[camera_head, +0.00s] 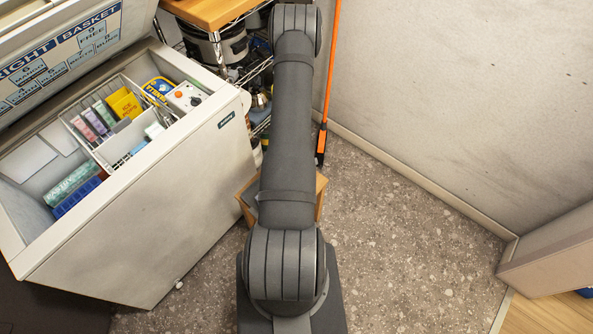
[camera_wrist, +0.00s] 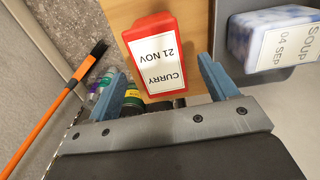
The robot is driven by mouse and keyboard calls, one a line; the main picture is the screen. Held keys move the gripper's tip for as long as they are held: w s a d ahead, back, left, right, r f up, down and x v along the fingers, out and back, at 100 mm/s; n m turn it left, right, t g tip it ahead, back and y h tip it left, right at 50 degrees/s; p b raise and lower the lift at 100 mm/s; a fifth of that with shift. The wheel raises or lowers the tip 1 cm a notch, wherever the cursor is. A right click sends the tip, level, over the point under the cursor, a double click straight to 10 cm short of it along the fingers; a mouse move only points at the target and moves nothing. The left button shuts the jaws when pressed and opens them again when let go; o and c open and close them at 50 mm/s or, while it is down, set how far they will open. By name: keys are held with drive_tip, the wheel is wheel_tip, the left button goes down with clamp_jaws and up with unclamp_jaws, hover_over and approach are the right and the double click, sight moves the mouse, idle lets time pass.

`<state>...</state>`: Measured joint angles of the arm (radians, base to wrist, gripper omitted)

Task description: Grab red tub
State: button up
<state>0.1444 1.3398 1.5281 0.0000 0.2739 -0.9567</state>
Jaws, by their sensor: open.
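The red tub (camera_wrist: 131,46), with a white label reading "CURRY 21 NOV", is at the top centre of the wrist view, over a tan wooden surface (camera_wrist: 117,12). My gripper (camera_wrist: 162,66) is open, with blue fingers spread to the left and right of the tub's near part. No contact is visible, and I cannot tell how far the tub is from the fingers in depth. In the head view my arm covers the middle, and neither the tub nor my gripper can be made out.
A blue-and-white tub (camera_wrist: 240,42) labelled "SOUP 04 SEP" stands right of the red tub. An orange pole (camera_head: 330,70) leans by the wall. An open chest freezer (camera_head: 150,220) with baskets is at left, beside a wire shelf (camera_head: 262,72). Speckled floor (camera_head: 410,250) is clear at right.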

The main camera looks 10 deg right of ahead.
drive_tip(key=shift+w+f, duration=0.1)
drive_tip(key=shift+f, duration=3.4)
drive_tip(key=shift+c, duration=0.2)
drive_tip(key=c, duration=1.2)
drive_tip(key=shift+r, duration=0.1)
